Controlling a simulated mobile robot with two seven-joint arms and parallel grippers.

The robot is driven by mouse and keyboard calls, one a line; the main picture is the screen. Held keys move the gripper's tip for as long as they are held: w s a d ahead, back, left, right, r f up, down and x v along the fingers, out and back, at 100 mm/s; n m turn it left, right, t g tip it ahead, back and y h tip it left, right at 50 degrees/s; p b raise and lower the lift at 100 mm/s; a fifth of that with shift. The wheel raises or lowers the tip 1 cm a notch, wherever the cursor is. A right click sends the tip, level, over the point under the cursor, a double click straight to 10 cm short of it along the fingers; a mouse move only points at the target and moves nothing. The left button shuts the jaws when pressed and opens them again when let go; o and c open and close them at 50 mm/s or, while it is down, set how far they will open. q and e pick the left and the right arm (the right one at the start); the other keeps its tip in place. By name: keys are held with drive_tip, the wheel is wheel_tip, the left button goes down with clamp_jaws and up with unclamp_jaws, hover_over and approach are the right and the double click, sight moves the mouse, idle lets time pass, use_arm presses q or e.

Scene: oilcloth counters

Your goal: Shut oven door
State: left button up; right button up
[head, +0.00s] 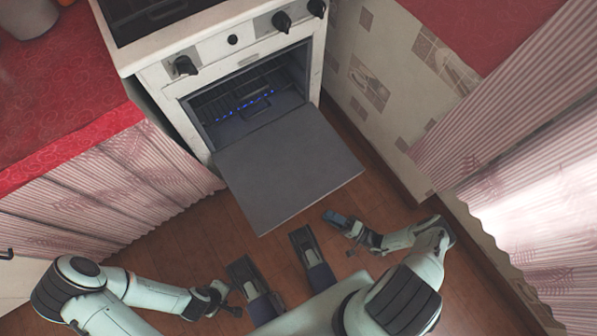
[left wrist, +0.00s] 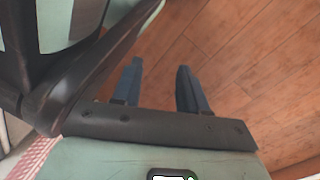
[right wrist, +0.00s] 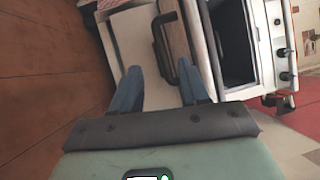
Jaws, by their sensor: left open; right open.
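The white oven (head: 215,60) has its door (head: 285,165) swung down open, its grey inner face up. The dark oven cavity (head: 250,97) shows behind it, with a rack and small blue lights. My right gripper (head: 336,218) is open and empty, just beyond the door's lower right edge. The right wrist view shows the door (right wrist: 130,45) and a dark handle (right wrist: 165,70) ahead of the spread blue fingers (right wrist: 160,88); contact cannot be told. My left gripper (head: 230,302) is open and empty, low over the floor; its fingers (left wrist: 160,85) show apart.
A red-covered counter (head: 65,90) with a pleated curtain stands left of the oven. A patterned wall panel (head: 375,85) and another curtained counter (head: 540,170) close in on the right. Wooden floor (head: 195,240) is clear in front of the door.

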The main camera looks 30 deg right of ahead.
sight(304, 194)
drive_tip(key=shift+t+h, duration=0.7)
drive_tip(key=shift+h, duration=0.1)
drive_tip(key=x, duration=0.4)
drive_tip(key=b+x, duration=0.1)
drive_tip(key=x, duration=0.3)
drive_tip(key=d+b+x, duration=0.1)
drive_tip(key=x, duration=0.4)
drive_tip(key=shift+w+f, duration=0.25)
drive_tip(key=shift+w, duration=0.15)
use_arm(q)
drive_tip(key=shift+g, duration=0.7)
drive_tip(key=s, duration=0.1)
drive_tip(key=s+f, duration=0.1)
drive_tip(key=s+a, duration=0.1)
drive_tip(key=s, duration=0.1)
drive_tip(key=shift+f, duration=0.4)
drive_tip(key=shift+w, duration=0.1)
use_arm(e)
clamp_jaws()
